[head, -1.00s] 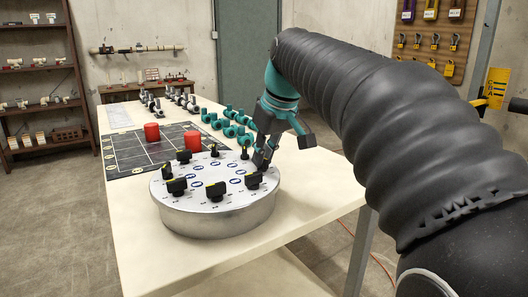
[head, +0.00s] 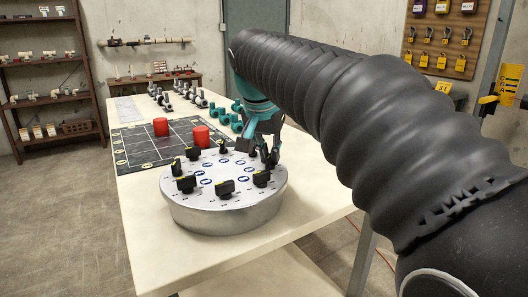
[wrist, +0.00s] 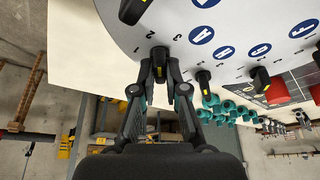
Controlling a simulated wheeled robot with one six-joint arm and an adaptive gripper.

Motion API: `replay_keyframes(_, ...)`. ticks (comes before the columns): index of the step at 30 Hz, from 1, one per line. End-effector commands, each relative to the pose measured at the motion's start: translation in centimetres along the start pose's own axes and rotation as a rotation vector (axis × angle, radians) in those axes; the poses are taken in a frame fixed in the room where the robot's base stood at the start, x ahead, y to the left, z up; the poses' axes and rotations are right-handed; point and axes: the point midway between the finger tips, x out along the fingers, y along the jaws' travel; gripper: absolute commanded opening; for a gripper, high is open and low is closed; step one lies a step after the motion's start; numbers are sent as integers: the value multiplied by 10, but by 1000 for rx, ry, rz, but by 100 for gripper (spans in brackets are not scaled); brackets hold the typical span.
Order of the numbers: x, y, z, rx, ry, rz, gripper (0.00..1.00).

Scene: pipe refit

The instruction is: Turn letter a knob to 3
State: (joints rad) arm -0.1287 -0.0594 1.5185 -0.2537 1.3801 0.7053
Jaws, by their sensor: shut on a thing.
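A round grey drum (head: 222,217) stands on the table, with black knobs around its pale top and blue letter discs inside the ring. My gripper (head: 268,157) is at the drum's right side in the head view, pointing down. In the wrist view, my gripper (wrist: 158,72) is shut on a black knob (wrist: 158,53) with a yellow mark, near the drum's rim. Numbers 1, 2 and 3 are printed around this knob. The nearest blue letter disc (wrist: 201,34) looks like A, but is turned and small. The fingers partly hide the knob, and its exact pointing is hard to tell.
Neighbouring knobs stand close by, one black knob (wrist: 204,80) to the right and another (wrist: 132,10) above. Two red cylinders (head: 202,136) stand on a dark gridded mat (head: 139,142) behind the drum. Teal fittings (head: 236,122) lie beyond. The table's (head: 170,262) front is clear.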

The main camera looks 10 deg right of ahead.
Motion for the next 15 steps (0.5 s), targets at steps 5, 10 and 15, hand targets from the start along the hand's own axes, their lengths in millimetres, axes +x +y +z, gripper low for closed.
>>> replay_keyframes(5,1,-2,0,151,-3,64,0)
replay_keyframes(10,1,-3,0,297,-2,125,0)
replay_keyframes(15,1,-3,0,426,-3,178,0)
